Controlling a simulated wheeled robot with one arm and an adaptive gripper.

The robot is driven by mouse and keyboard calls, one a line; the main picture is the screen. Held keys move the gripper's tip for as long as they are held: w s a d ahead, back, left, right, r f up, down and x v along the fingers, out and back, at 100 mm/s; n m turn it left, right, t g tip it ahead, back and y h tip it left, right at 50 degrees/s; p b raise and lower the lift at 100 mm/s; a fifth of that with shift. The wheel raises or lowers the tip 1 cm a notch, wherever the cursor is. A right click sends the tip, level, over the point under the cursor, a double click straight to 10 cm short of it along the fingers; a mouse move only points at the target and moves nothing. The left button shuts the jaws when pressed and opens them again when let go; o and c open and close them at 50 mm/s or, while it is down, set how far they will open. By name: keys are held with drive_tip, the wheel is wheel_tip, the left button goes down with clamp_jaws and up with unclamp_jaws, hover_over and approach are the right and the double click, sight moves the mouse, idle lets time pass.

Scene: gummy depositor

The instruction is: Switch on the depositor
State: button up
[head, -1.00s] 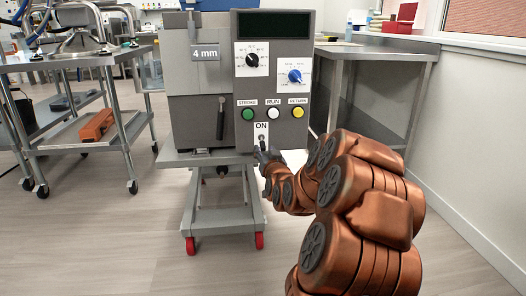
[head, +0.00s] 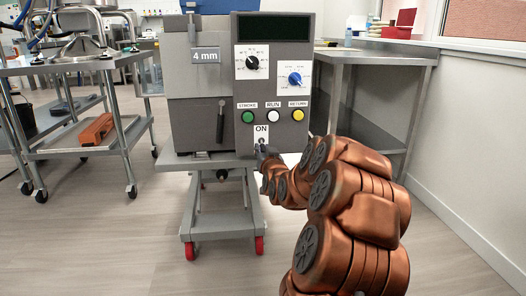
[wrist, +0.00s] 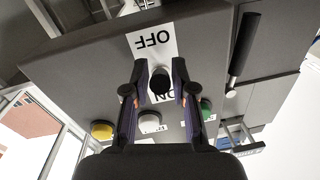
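The depositor (head: 190,95) is a grey machine on a wheeled stand in the middle of the head view. Its display (head: 272,26) is dark. The switch (wrist: 160,80) is a small dark knob on the panel's lower part, with an OFF label (wrist: 152,40) and an ON label partly covered in the wrist view. The ON label (head: 261,129) is above the switch in the head view. My gripper (wrist: 160,72) is open, with one finger on each side of the switch. I cannot tell whether either finger touches it. In the head view my gripper (head: 262,150) is just below the ON label.
Green (head: 248,117), white (head: 273,115) and yellow (head: 298,115) buttons sit just above the switch. A black lever (head: 221,122) hangs to its left. A steel cart (head: 88,62) stands left and a steel table (head: 375,55) right. The floor in front is clear.

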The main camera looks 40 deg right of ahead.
sight(262, 144)
clamp_jaws()
drive_tip(key=shift+r, duration=0.1)
drive_tip(key=r+g+p, duration=0.1)
drive_tip(key=p, duration=0.2)
drive_tip(key=shift+y, duration=0.3)
drive_tip(key=r+g+y+p, duration=0.1)
drive_tip(key=g+p, duration=0.1)
drive_tip(key=p, duration=0.3)
drive_tip(key=shift+s+r+y, duration=0.1)
drive_tip(key=shift+r+y, duration=0.05)
drive_tip(key=shift+y, duration=0.15)
drive_tip(key=g+y+p, duration=0.1)
drive_tip(key=p, duration=0.2)
drive_tip(key=r+g+y+p, duration=0.1)
drive_tip(key=g+p, duration=0.1)
drive_tip(key=p, duration=0.1)
drive_tip(key=shift+p, duration=0.3)
drive_tip(key=g+y+p, duration=0.1)
drive_tip(key=g+p, duration=0.1)
drive_tip(key=p, duration=0.1)
drive_tip(key=shift+r+m, duration=0.2)
drive_tip(key=shift+m, duration=0.1)
drive_tip(key=shift+w+d, duration=0.15)
drive_tip(key=shift+w, duration=0.05)
drive_tip(key=shift+o, duration=2.3)
unclamp_jaws()
drive_tip(key=shift+y, duration=0.3)
